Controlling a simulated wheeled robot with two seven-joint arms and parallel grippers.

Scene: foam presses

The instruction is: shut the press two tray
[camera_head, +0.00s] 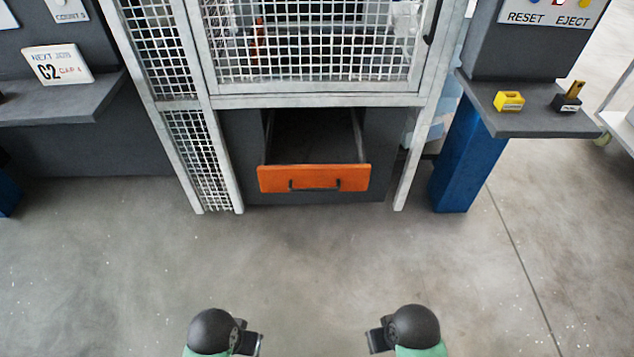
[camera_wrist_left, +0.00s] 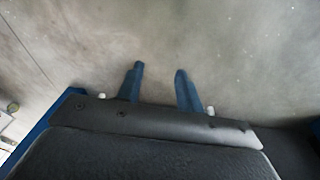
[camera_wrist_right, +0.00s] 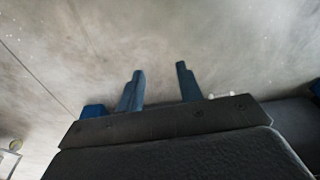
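The press tray is a drawer with an orange front (camera_head: 314,178) and a dark handle. It stands pulled out from the dark base under the caged press (camera_head: 320,45), and its open inside shows behind the front. My left gripper (camera_head: 256,342) and my right gripper (camera_head: 374,340) are low in the head view, well short of the drawer and apart from it. In the left wrist view the two fingers (camera_wrist_left: 158,85) are spread with nothing between them. In the right wrist view the fingers (camera_wrist_right: 160,82) are also spread and empty, over bare floor.
A grey shelf (camera_head: 540,124) on a blue post (camera_head: 458,155) stands at the right, with a yellow block (camera_head: 509,101) and a dark piece (camera_head: 567,101) on it. Another shelf (camera_head: 60,106) with a C2 card (camera_head: 58,66) is at the left. The floor before the drawer is clear.

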